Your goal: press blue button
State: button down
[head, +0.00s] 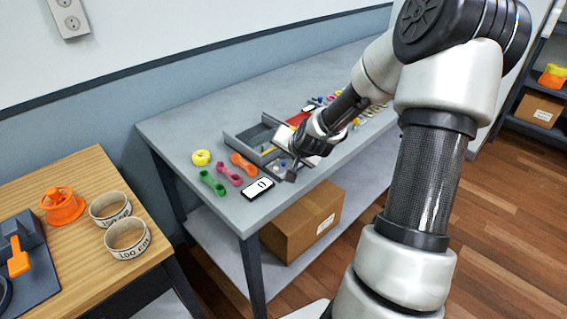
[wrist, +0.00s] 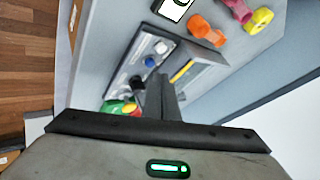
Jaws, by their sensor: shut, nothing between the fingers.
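The blue button (wrist: 150,61) shows in the wrist view on a grey button panel (wrist: 128,72). A pale knob sits on one side of it and another small control on the other. My gripper (wrist: 156,78) is shut and empty, its fingertips close to the blue button in the picture. I cannot tell whether they touch it.
A grey divided tray (head: 237,137) lies behind the panel. A phone-like device (head: 258,188), orange (head: 243,163), pink (head: 229,174) and green (head: 212,183) pieces and a yellow ring (head: 201,157) lie to the left. A cardboard box (head: 303,218) sits on the shelf below.

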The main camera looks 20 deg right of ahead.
jog(key=shift+f, duration=0.15)
jog(key=shift+f+b, duration=0.3)
jog(key=shift+b, duration=0.1)
jog(key=shift+f+b, duration=0.35)
jog(key=shift+f, duration=0.05)
dwell(0.6)
jog(key=shift+r, duration=0.1)
jog(key=shift+r+p, duration=0.6)
jog(key=shift+r, duration=0.1)
jog(key=shift+r, duration=0.15)
jog(key=shift+r+p, duration=1.85)
jog(key=shift+r, duration=0.5)
